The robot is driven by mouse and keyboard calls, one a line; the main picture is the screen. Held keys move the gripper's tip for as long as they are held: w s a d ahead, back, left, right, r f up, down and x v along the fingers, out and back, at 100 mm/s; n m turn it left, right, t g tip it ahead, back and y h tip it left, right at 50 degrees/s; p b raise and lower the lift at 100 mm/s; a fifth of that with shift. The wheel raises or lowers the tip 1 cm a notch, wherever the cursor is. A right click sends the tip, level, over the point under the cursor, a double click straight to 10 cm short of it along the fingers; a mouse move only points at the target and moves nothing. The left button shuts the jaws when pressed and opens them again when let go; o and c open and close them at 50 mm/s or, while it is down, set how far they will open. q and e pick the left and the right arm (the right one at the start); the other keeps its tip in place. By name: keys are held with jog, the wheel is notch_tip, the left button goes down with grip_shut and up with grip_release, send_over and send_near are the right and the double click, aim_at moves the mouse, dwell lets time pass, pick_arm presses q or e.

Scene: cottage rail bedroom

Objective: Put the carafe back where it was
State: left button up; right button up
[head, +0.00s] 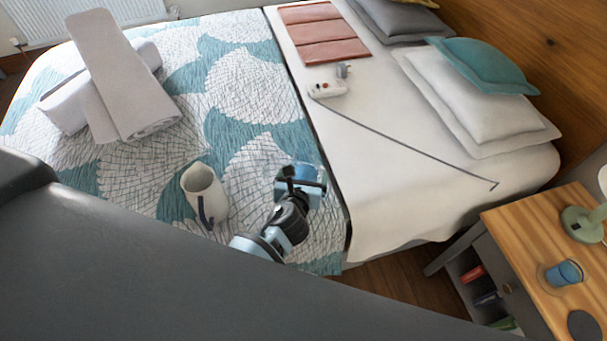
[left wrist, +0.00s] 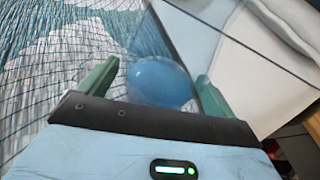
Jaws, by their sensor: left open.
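The carafe looks like clear glass with blue in it. In the left wrist view the carafe (left wrist: 160,82) is between the two green fingers, with gaps visible at the sides. In the head view the carafe (head: 307,172) is partly hidden by my left gripper (head: 302,184), over the front right part of the patterned bedspread (head: 245,85). My left gripper is open around the carafe; whether a finger touches it I cannot tell. My left gripper also shows in the left wrist view (left wrist: 158,88). My right gripper is not in view.
A cream mug or jug (head: 204,195) stands left of my left gripper. The wooden nightstand (head: 515,235) at right holds a blue cup (head: 564,274), a green lamp (head: 582,224) and a dark disc (head: 583,325). A power strip (head: 327,89) with a cord lies on the white sheet.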

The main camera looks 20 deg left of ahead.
pick_arm(q)
jog(key=shift+r, duration=0.3)
jog(key=p+v, duration=0.2)
jog(key=v, duration=1)
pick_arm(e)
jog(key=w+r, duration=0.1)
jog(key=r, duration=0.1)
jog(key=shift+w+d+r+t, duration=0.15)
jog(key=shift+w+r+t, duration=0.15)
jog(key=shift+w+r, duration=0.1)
pick_arm(q)
jog(key=shift+f, duration=0.2)
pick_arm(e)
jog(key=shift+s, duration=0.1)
